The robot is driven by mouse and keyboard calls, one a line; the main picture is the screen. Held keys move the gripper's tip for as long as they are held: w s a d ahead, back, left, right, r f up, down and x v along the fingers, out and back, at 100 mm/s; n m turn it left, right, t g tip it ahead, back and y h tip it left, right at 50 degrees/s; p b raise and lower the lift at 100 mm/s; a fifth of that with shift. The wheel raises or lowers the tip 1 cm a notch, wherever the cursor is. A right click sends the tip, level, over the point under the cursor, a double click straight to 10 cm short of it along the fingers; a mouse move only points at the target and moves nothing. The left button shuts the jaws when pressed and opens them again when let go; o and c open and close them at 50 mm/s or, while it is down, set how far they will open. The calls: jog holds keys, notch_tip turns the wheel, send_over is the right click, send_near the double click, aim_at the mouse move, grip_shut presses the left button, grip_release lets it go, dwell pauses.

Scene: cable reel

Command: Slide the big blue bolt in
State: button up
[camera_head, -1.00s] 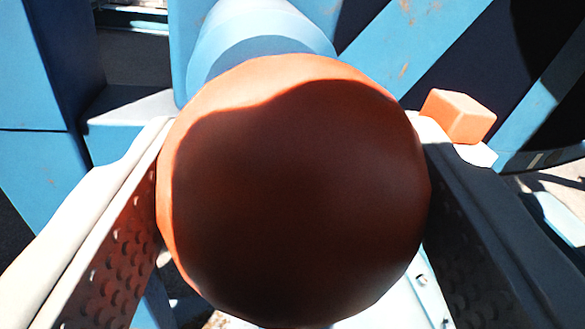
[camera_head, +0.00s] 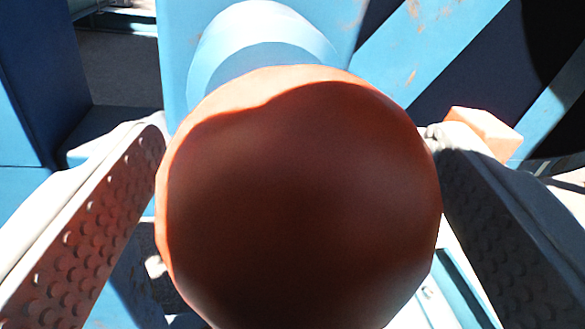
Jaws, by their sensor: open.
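The big blue bolt has a round orange-red knob (camera_head: 300,200) that fills the middle of the view, mostly in shadow. Behind its top edge a light blue cylinder (camera_head: 262,42) shows against the blue structure; the knob hides the rest of it. My gripper (camera_head: 298,130) is open around the knob, with one finger on the left and one on the right. A gap shows beside the lower part of each finger. I cannot tell whether either fingertip touches the knob.
A small orange block (camera_head: 482,132) sits just behind the right fingertip. Blue and dark striped panels (camera_head: 430,50) stand behind it. A dark recess (camera_head: 118,70) lies at the upper left, beside a blue upright (camera_head: 40,80).

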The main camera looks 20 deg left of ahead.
jog(key=v, duration=1.7)
jog(key=shift+s, duration=0.15)
jog(key=s+r+m+t+h, duration=0.2)
jog(key=s+r+m+h, duration=0.3)
jog(key=s+r, duration=1.35)
jog(key=s+a+r+m+g+h, duration=0.1)
jog(key=s+r+m+h, duration=0.1)
jog(key=s, duration=2.4)
jog(key=shift+h, duration=0.3)
jog(key=shift+a, duration=0.1)
